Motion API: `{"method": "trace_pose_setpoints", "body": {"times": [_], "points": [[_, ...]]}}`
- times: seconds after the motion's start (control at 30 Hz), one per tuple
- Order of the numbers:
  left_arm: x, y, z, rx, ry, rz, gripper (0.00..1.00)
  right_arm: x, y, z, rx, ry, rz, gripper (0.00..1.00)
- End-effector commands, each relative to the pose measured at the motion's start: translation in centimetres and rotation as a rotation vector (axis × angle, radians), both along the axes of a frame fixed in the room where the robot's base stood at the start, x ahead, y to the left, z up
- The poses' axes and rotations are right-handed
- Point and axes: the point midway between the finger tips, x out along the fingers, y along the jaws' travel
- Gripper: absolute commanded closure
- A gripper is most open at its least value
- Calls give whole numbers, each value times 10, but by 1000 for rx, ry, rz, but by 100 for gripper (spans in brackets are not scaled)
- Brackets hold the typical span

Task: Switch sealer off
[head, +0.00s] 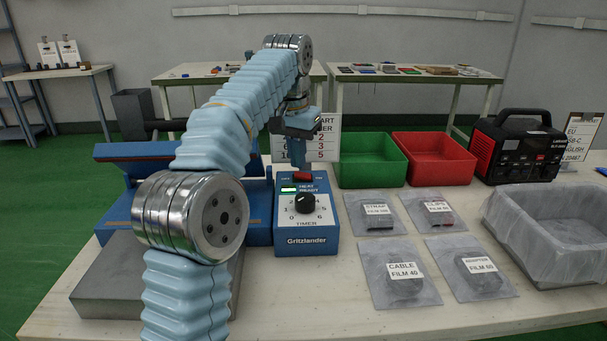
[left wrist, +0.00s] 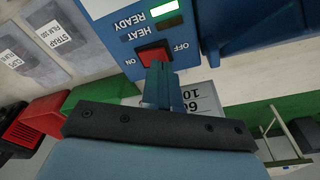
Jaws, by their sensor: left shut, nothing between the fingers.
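The blue sealer has a control box (head: 306,230) with a black timer knob (head: 305,203), a display and a red rocker switch (head: 303,175). The switch also shows in the left wrist view (left wrist: 152,52), between the words ON and OFF. A lit green window (left wrist: 164,8) shows above READY. My left gripper (head: 301,163) is shut and empty, its fingers pointing down at the switch. In the left wrist view its fingertips (left wrist: 159,70) overlap the switch's near edge, toward the OFF side. I cannot tell whether they touch it. Which way the switch is tipped is unclear.
Labelled film bags (head: 402,273) lie right of the sealer. A green bin (head: 366,170), a red bin (head: 440,165), a black power unit (head: 516,150) and a lined grey tray (head: 555,225) stand on the table. A number card (head: 326,145) stands behind the control box.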

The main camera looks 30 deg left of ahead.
Motion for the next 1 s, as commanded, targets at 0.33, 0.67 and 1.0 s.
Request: {"method": "trace_pose_setpoints", "body": {"times": [0.33,0.67,1.0], "points": [[0,0,0,0,0,0,100,0,0,0,0,0,0,100],[0,0,-2,0,0,0,100,0,0,-1,0,0,0,100],[0,0,-7,0,0,0,100,0,0,-5,0,0,0,100]]}}
